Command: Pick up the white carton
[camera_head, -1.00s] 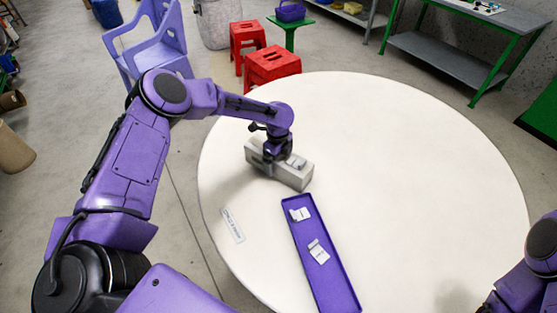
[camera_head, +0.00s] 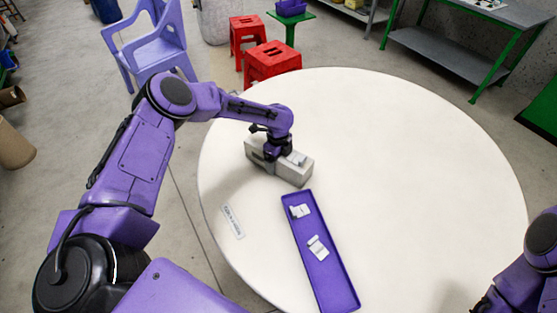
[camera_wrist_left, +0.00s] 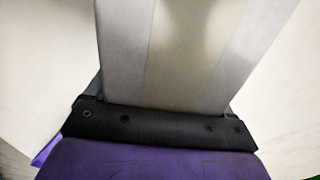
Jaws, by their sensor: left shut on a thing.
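The white carton (camera_head: 291,175), greyish in this light, is at the left part of the round white table. A small pale patch shows on its top, right of the gripper. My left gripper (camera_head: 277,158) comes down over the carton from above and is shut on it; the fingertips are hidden. In the left wrist view the carton (camera_wrist_left: 123,48) fills the middle, with a beige band along it. I cannot tell whether it is clear of the tabletop. Part of my right arm shows at the lower right edge; its gripper is not in view.
A long purple tray (camera_head: 330,278) lies in front of the carton, with two small white items (camera_head: 300,211) in it. A flat white label (camera_head: 232,222) lies left of it. The right part of the table (camera_head: 430,160) is clear. Red stools (camera_head: 272,64) stand behind.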

